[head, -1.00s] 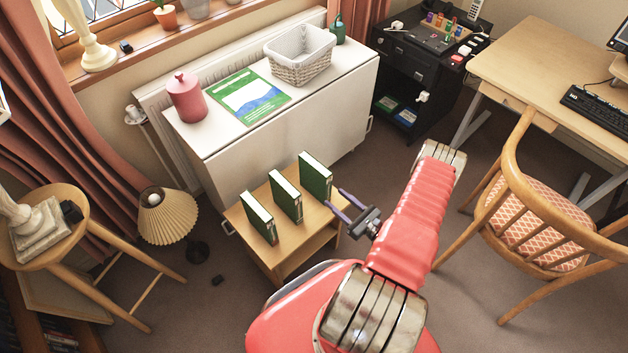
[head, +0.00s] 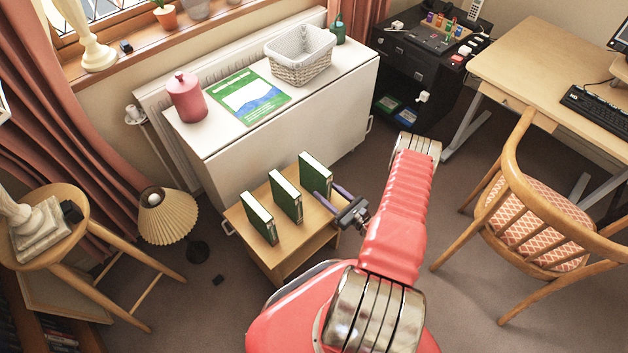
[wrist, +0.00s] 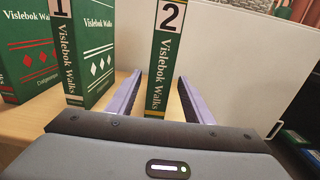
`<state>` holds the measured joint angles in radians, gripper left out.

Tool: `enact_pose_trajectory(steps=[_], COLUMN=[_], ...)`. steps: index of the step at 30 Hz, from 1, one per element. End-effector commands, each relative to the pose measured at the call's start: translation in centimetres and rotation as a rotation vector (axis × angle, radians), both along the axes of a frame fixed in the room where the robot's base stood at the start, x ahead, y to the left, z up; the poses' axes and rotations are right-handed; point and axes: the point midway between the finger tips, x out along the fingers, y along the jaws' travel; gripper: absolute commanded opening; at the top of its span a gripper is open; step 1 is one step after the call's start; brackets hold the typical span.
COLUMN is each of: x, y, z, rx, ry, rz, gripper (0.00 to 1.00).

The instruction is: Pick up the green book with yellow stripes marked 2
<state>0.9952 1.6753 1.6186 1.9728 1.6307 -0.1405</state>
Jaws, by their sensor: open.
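The green book marked 2 (wrist: 164,75) stands upright in the wrist view, its spine facing me, with a yellow stripe near the bottom. It is the rightmost book (head: 315,173) in the head view. My gripper (wrist: 158,88) is open, one purple finger on each side of this spine; the right finger looks closer to it. The gripper (head: 327,192) also shows in the head view at the right end of the book row. A green book marked 1 (wrist: 80,50) and another green book with red diamonds (wrist: 28,55) stand to the left.
The books stand spaced apart on a small wooden table (head: 288,238). A white cabinet (head: 290,135) rises close behind, bearing a red canister (head: 186,97) and a wicker basket (head: 300,56). A wooden chair (head: 530,215) stands to the right.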

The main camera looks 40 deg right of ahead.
Motion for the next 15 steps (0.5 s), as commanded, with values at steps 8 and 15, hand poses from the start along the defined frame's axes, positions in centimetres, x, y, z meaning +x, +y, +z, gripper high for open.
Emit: enact_pose_trajectory(steps=[8,15], x=[3.1,3.7], y=[0.8,0.8], z=[0.0,0.0], rx=[-0.001,0.000], ry=[0.000,0.000], rz=[0.003,0.001], gripper=[0.47,0.47])
